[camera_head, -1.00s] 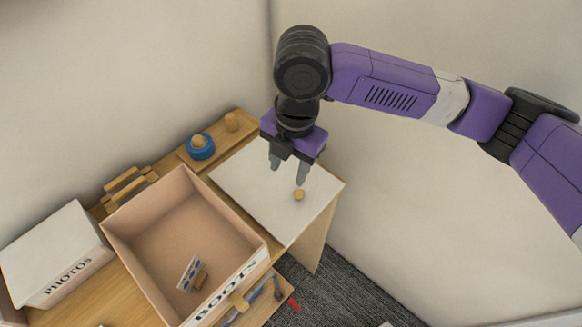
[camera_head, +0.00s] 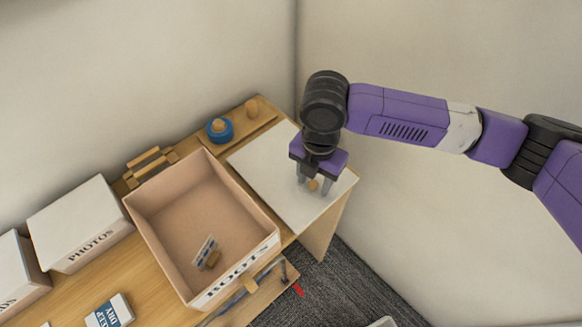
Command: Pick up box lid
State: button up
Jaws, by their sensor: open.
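The box lid (camera_head: 272,170) is a flat white panel with a small round wooden knob (camera_head: 312,185) near its right side. It lies on the right end of the wooden table, beside the open box (camera_head: 208,280) labelled BOOTS. My gripper (camera_head: 313,190) points down over the lid's right part. Its fingers are open, one on each side of the knob in this view. Whether they touch the knob cannot be told.
The BOOTS box holds a small card and a wooden block. Closed white boxes, one labelled PHOTOS (camera_head: 80,225), stand at left. A blue round item (camera_head: 220,131) sits on a wooden strip behind the lid. Another small box (camera_head: 109,312) lies in front.

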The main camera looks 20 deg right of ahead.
grip_shut()
dwell(0.3)
